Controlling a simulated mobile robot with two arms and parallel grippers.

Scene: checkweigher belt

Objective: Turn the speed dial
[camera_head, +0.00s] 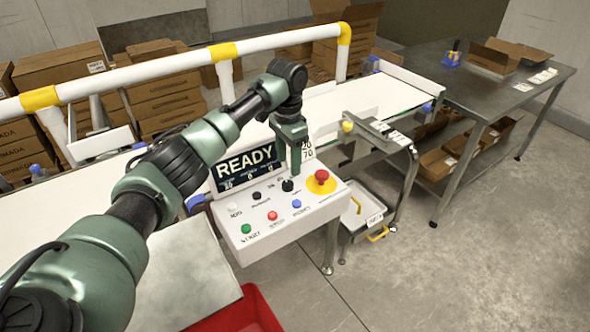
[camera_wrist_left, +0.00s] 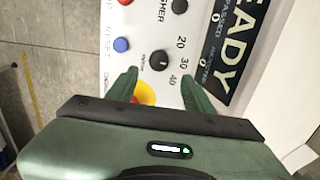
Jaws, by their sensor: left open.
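The speed dial (camera_head: 287,185) is a small black knob on the white control panel (camera_head: 318,205), below the READY display. My left gripper (camera_head: 295,170) is just above the dial, pointing down at the panel. In the left wrist view its two green fingers (camera_wrist_left: 160,83) are spread apart, with the dial just beyond their tips and roughly centred between them. Nothing is held. My right gripper is in neither view.
A red emergency stop (camera_head: 322,176) on a yellow base is right beside the dial. Another black knob (camera_head: 256,196) and green, red and blue buttons (camera_head: 297,204) are near. The READY display (camera_head: 245,166) stands behind, with the conveyor belt (camera_head: 385,92) beyond.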

